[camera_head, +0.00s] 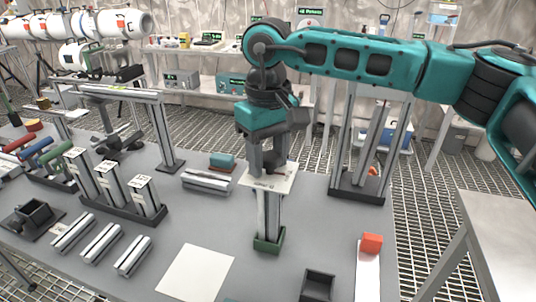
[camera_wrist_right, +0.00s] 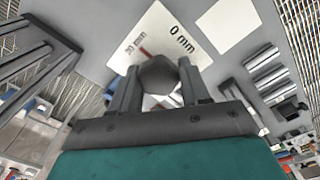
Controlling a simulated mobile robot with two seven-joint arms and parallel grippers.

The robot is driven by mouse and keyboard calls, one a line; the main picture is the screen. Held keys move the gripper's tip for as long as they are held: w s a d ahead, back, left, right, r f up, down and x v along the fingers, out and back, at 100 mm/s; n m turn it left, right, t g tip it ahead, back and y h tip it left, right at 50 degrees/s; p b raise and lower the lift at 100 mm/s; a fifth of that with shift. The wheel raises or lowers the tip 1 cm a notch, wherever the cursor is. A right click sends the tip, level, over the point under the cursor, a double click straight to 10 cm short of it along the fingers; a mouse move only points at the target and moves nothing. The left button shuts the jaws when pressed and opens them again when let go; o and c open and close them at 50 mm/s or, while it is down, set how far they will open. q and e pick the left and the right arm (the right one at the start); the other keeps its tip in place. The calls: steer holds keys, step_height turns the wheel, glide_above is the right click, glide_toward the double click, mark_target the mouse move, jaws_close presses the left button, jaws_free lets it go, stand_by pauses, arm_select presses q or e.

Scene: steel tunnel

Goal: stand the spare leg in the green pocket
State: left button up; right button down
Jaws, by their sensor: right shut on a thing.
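My right gripper (camera_head: 268,165) is above the middle of the table, pointing down and shut on the spare leg (camera_head: 268,210), a grey metal profile. The leg is about upright, and its lower end meets the green pocket (camera_head: 268,244) on the table. I cannot tell whether it is seated on the pocket's floor. A white card (camera_head: 285,181) marked in mm sits just below my fingers and hides part of the leg. In the right wrist view the leg's dark end (camera_wrist_right: 160,75) shows between the fingers, with the card (camera_wrist_right: 190,30) beyond. My left gripper is not in view.
A rack of upright profiles (camera_head: 120,205) stands left, with several short profiles (camera_head: 100,243) lying before it. A tall frame (camera_head: 360,190) stands behind right. A black open box (camera_head: 318,286) and an orange block (camera_head: 371,243) are at front right. A white sheet (camera_head: 196,273) lies front.

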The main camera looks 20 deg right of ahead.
steer(key=shift+f, duration=0.2)
steer(key=shift+c, duration=2.3)
jaws_free()
